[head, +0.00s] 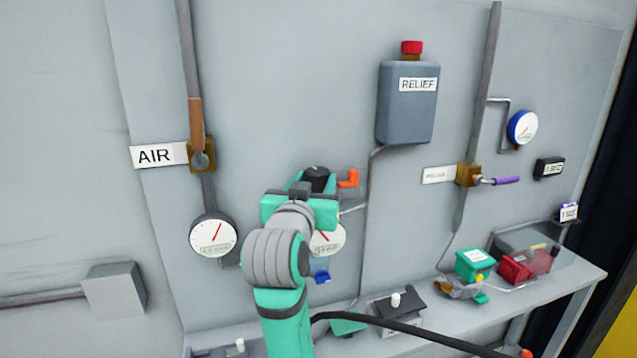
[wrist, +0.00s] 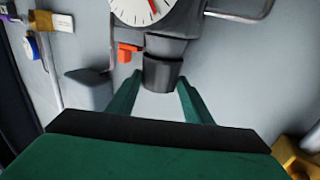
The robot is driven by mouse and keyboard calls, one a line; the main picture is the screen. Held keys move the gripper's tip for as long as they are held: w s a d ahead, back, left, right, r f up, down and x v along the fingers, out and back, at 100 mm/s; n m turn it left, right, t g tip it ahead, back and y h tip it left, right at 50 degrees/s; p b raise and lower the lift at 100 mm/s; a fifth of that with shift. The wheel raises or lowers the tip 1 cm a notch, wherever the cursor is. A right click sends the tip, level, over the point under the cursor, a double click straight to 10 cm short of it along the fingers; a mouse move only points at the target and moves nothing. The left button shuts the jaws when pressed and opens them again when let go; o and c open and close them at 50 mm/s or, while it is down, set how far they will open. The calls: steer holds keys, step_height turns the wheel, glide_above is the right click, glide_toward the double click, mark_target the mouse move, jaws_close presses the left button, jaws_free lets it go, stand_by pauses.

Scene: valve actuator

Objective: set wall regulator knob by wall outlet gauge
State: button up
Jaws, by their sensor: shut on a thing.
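The dark regulator knob (wrist: 162,74) sits between the fingers of my gripper (wrist: 159,85) in the wrist view. My gripper is shut on it. In the head view my gripper (head: 314,190) is at the regulator on the wall panel, and the dark round knob top (head: 317,173) shows just above it. The outlet gauge (head: 330,240) below is partly hidden by my arm in the head view. Its white dial with a red needle (wrist: 142,9) is cut off at the top of the wrist view. I cannot read its value.
An orange tab (head: 348,178) is right of the regulator. Another gauge (head: 214,238) and a brown-handled AIR valve (head: 196,128) are to the left. A grey RELIEF box (head: 408,105) hangs above right. A shelf (head: 555,285) below holds several small items.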

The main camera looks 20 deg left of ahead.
steer(key=m+h, duration=0.2)
steer(key=h, duration=0.1)
steer(key=a+m+h, duration=0.1)
steer(key=m+h, duration=0.1)
steer(key=h, duration=0.1)
steer(key=shift+w+a+g, duration=0.1)
steer(key=shift+a+g, duration=0.05)
steer(key=shift+g, duration=0.15)
steer(key=shift+w+a+m+g+h, duration=0.15)
steer(key=shift+m+g+h, duration=0.35)
steer(key=shift+m+h, duration=0.8)
steer(key=shift+f+h, duration=0.1)
steer(key=shift+h, duration=0.4)
steer(key=o, duration=1.1)
steer(key=shift+c, duration=0.2)
steer(key=shift+n, duration=0.3)
